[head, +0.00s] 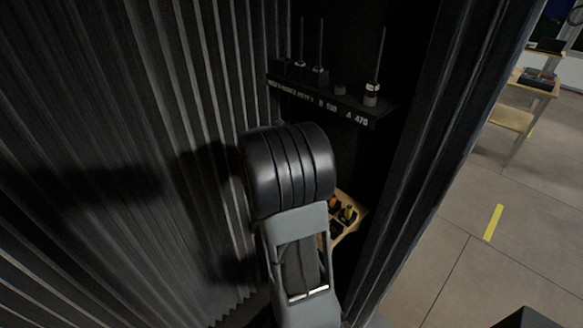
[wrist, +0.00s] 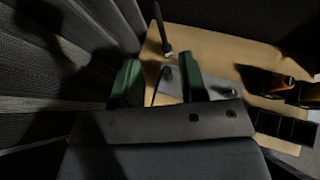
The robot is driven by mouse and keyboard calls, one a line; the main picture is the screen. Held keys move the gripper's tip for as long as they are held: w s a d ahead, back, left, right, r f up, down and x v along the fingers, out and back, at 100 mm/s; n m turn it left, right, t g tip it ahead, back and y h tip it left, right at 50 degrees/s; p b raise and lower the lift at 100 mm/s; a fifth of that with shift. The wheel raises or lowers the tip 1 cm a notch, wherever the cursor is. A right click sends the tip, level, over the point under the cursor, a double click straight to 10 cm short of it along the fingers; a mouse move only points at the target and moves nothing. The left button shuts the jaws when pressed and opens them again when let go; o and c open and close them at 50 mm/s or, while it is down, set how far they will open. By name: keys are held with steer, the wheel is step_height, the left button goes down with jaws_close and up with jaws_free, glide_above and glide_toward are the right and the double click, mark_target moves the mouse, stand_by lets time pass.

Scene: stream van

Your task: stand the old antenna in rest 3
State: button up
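My gripper (wrist: 158,82) shows in the wrist view as two green fingers, spread apart with nothing clasped between them. Just beyond them a dark antenna (wrist: 162,30) rises near a grey plate (wrist: 200,90) on a wooden surface. The plate carries small dark knobs, and a thin dark line runs down between the fingers. In the head view, several antennas (head: 376,68) stand on a dark labelled shelf (head: 345,106). I cannot tell which antenna is the old one, and rest 3 cannot be read. My arm hides the gripper in the head view.
A wooden surface (head: 352,220) with yellow and orange items lies below the shelf, partly behind my arm. Black bins (wrist: 285,125) stand at its right in the wrist view. A corrugated wall (head: 120,150) is close on the left. Open floor (head: 455,250) lies right of the door frame.

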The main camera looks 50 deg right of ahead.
steer(key=x, duration=0.8)
steer(key=shift+d+p, duration=0.2)
steer(key=shift+p, duration=0.1)
jaws_close()
stand_by(0.3)
